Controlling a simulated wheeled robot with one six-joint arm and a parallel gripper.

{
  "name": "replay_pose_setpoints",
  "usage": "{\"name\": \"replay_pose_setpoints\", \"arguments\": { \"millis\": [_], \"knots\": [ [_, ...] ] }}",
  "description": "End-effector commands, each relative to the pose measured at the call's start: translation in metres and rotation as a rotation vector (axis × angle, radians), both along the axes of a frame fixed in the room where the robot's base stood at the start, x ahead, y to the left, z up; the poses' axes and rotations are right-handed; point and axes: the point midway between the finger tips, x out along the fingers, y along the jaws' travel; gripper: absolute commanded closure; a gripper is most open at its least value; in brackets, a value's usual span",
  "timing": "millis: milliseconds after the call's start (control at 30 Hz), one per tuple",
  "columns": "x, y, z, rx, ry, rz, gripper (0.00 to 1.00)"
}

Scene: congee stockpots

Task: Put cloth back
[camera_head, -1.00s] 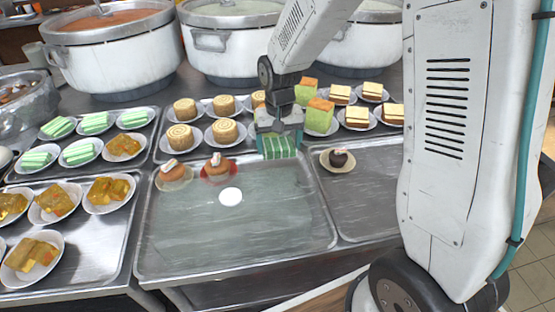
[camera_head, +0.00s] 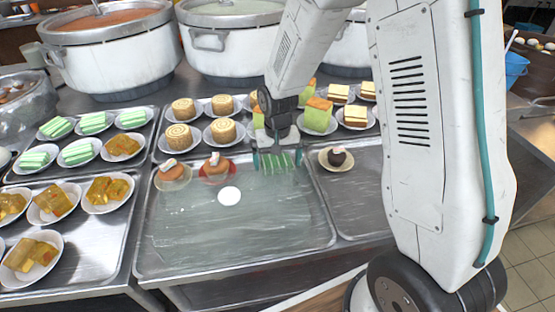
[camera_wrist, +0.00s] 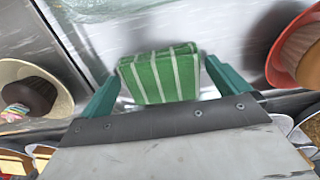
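The cloth (camera_head: 278,165) is green with pale stripes and looks folded. It lies at the back right corner of the middle metal tray (camera_head: 240,262). My gripper (camera_head: 278,158) is over it, pointing down, with one finger on either side. In the wrist view the cloth (camera_wrist: 160,76) sits between the two teal fingers (camera_wrist: 162,72), with a gap on each side, so the gripper is open and not pinching it. My gripper hides part of the cloth in the head view.
A dark cupcake (camera_head: 337,156) stands close right. Plated cakes (camera_head: 318,115) crowd behind the gripper, before large stockpots (camera_head: 232,45).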

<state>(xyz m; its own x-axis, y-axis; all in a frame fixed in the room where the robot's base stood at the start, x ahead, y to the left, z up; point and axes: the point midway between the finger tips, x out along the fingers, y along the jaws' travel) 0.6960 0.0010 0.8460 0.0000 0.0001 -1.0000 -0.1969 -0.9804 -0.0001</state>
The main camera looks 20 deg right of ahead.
Motion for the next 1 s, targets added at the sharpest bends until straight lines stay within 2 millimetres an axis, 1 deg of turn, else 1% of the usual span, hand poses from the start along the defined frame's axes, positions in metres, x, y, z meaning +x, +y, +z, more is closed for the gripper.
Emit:
{"name": "replay_pose_setpoints", "arguments": {
  "millis": [200,267,333,467,600,733,900,1000],
  "knots": [
    [0.000,0.000,0.001,0.000,0.000,0.000,0.00],
    [0.000,0.000,0.005,0.000,-0.001,0.000,0.00],
    [0.001,0.000,0.012,0.000,-0.003,0.000,0.00],
    [0.001,0.000,0.037,0.000,-0.004,0.000,0.00],
    [0.001,0.000,0.068,0.000,-0.005,0.000,0.00],
    [0.001,0.000,0.094,0.000,-0.004,0.000,0.00],
    [0.000,0.000,0.116,0.000,-0.002,0.000,0.00],
    [0.000,0.000,0.122,0.000,-0.001,0.000,0.00]
  ]
}}
